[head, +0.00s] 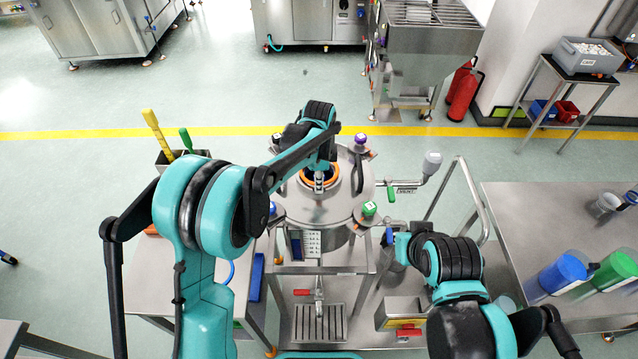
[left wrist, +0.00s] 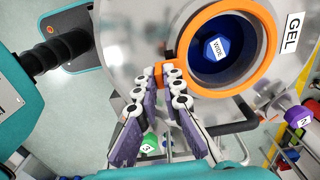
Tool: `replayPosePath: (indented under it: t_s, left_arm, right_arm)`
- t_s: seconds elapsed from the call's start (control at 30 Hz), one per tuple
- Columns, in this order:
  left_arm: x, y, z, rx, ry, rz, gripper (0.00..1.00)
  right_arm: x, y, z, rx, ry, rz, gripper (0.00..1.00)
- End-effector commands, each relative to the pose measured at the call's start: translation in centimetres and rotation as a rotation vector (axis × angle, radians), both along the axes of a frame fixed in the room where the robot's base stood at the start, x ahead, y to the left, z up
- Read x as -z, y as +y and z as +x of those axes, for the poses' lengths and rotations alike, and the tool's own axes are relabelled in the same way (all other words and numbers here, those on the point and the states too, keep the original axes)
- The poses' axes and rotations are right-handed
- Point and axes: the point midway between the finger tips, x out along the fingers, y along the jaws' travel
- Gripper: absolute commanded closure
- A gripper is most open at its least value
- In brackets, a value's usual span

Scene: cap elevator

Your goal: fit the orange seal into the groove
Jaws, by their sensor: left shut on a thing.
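The orange seal (head: 305,181) is a ring around the round opening in the top of the steel tank (head: 341,205). It also shows in the left wrist view (left wrist: 271,38), where it circles the dark blue opening. I cannot tell whether it sits fully in the groove. My left gripper (head: 319,184) is over the near side of the opening. In the left wrist view its fingertips (left wrist: 165,73) are closed on an orange part at the seal's lower left edge. My right gripper (head: 391,240) is low, right of the tank, and its fingers cannot be made out.
A blue labelled piece (left wrist: 217,48) shows inside the opening. Coloured knobs, purple (head: 361,139) and green (head: 369,209), stand around the tank's lid. A steel table (head: 560,240) at the right holds blue and green containers. A handrail (head: 473,195) stands between tank and table.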

Motion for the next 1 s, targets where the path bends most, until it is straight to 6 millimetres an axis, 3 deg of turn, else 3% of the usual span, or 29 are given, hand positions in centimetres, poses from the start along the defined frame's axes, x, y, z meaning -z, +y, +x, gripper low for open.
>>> replayPosePath:
  t_s: [0.9, 0.93, 1.0]
  left_arm:
    - [0.96, 0.00, -0.01, 0.000, 0.000, 0.000, 1.00]
    - [0.90, 0.00, -0.01, 0.000, 0.000, 0.000, 0.84]
    - [0.87, 0.00, -0.01, 0.000, 0.000, 0.000, 0.68]
  right_arm:
    - [0.83, 0.00, 0.01, 0.000, 0.000, 0.000, 1.00]
    - [0.77, 0.00, 0.00, 0.000, 0.000, 0.000, 1.00]
    - [0.75, 0.00, 0.00, 0.000, 0.000, 0.000, 1.00]
